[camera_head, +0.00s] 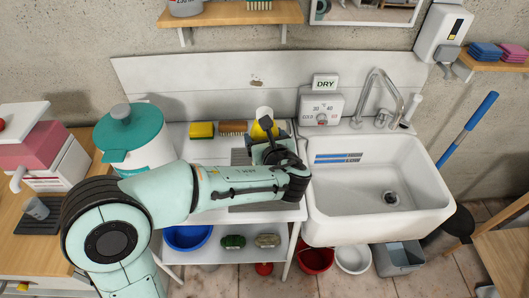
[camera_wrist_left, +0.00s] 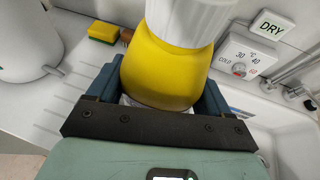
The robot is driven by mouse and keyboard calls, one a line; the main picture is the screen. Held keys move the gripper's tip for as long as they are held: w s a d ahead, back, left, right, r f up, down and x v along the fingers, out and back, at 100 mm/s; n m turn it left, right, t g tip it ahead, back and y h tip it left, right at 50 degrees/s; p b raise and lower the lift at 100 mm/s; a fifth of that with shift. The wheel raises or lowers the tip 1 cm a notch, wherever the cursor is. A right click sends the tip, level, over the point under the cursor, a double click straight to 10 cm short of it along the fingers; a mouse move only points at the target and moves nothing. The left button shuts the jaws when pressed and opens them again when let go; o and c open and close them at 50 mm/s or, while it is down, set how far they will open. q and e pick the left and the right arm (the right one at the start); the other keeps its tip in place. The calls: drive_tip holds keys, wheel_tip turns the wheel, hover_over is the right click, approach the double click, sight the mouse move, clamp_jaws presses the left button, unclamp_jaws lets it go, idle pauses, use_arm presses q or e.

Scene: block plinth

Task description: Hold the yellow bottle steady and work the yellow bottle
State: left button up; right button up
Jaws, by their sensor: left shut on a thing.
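The yellow bottle (camera_wrist_left: 162,72) has a ribbed white cap (camera_wrist_left: 190,18) and stands between the two fingers of my left gripper (camera_wrist_left: 160,90) in the left wrist view. My left gripper is shut on its body. In the head view the bottle (camera_head: 260,129) shows only in part above my left gripper (camera_head: 272,143), which hides its lower part. It is over the white drainboard left of the sink. I cannot tell whether its base touches the board. My right gripper is not in view.
A yellow sponge (camera_head: 202,130) and a brown brush (camera_head: 233,128) lie behind the bottle. A teal-lidded white container (camera_head: 133,140) stands at left. The white sink (camera_head: 375,190) with its tap (camera_head: 380,95) is at right. A dial box (camera_head: 321,108) with a DRY sign (camera_head: 325,83) is behind.

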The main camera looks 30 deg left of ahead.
sight(266, 113)
use_arm(q)
wheel_tip(266, 113, up, 9)
drive_tip(key=shift+f+p, duration=0.1)
drive_tip(key=shift+p, duration=0.55)
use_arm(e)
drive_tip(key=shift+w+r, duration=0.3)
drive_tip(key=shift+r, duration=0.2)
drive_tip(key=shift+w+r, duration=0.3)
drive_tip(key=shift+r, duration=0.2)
use_arm(q)
drive_tip(key=o, duration=0.5)
drive_tip(key=c, duration=0.8)
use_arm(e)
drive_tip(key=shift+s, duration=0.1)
